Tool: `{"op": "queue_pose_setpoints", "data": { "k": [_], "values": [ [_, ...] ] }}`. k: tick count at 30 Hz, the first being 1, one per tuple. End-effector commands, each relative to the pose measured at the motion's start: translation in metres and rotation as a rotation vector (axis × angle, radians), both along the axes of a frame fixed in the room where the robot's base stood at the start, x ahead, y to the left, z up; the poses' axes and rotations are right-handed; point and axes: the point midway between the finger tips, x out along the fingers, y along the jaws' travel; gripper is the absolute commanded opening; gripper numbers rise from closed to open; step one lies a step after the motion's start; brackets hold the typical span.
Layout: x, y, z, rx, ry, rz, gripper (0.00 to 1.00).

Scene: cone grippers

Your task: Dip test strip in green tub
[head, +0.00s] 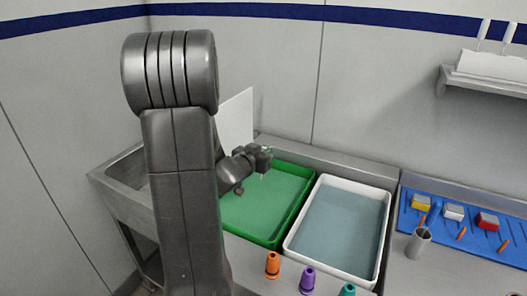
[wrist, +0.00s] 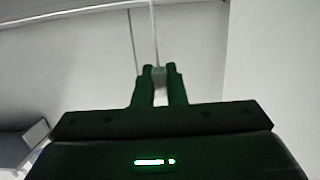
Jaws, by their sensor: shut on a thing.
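The green tub (head: 297,210) sits on the counter and holds green liquid. My gripper (head: 262,168) is above the back part of the tub in the head view. In the wrist view my gripper (wrist: 159,74) has its two dark fingers close together, shut on a thin pale test strip (wrist: 154,35). The strip extends away from the fingertips. My arm hides the left part of the tub.
A white tub (head: 377,235) with blue-grey liquid stands right of the green one. Orange (head: 272,265), purple (head: 307,279) and teal (head: 347,290) cones stand in front. A blue mat (head: 480,239) with small blocks and a metal cup (head: 418,243) are at right. A white panel (head: 236,120) stands behind my arm.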

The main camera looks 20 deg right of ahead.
Motion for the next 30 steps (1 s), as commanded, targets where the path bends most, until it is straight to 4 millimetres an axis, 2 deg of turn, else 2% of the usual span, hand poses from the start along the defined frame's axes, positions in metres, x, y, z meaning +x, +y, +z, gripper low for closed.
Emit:
{"op": "queue_pose_setpoints", "data": {
  "k": [1, 3, 30],
  "values": [
    [0.000, 0.000, -0.010, 0.000, 0.000, 0.000, 0.00],
    [0.000, 0.000, -0.018, 0.000, 0.000, 0.000, 0.00],
    [0.000, 0.000, -0.104, -0.001, 0.001, 0.000, 0.00]
  ]
}}
